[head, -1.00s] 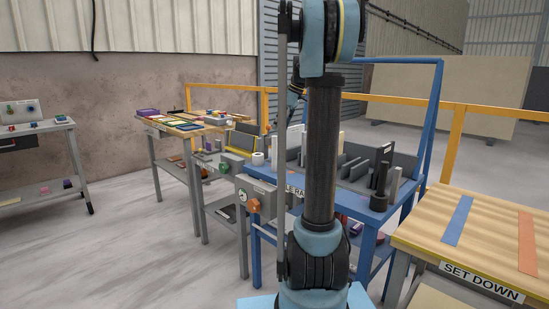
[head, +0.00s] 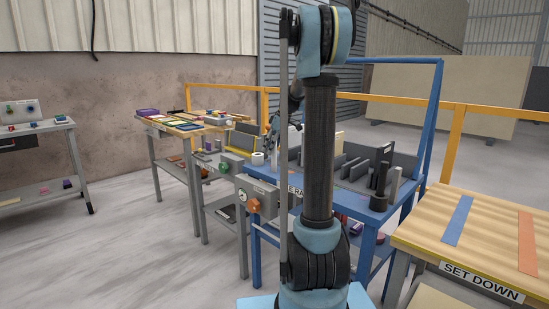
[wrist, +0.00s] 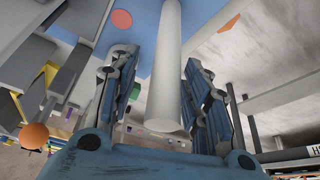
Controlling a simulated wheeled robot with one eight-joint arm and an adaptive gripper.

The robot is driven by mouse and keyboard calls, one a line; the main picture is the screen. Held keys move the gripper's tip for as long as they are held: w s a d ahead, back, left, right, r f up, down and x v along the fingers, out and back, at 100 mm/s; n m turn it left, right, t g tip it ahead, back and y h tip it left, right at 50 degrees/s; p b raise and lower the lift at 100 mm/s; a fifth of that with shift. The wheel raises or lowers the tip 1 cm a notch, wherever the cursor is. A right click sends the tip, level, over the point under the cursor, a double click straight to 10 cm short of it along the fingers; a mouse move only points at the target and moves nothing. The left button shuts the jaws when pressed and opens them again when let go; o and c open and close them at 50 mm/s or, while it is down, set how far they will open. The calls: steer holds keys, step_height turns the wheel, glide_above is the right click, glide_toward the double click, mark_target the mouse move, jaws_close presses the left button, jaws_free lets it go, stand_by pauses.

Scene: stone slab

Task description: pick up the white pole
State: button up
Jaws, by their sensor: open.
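The white pole (wrist: 168,70) runs down the middle of the wrist view, its round end towards the camera. My gripper (wrist: 157,58) is open, with one finger on each side of the pole. In the head view my gripper (head: 272,131) is small, at the left end of the blue rack table (head: 372,203). A pale upright piece beside it, partly behind my arm, looks like the pole (head: 294,138).
A grey control box with an orange knob (head: 254,205) is in front. The set-down table (head: 440,230) at right has free wood around blue and orange strips.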

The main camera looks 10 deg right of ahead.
steer(key=shift+f, duration=0.1)
jaws_close()
stand_by(0.3)
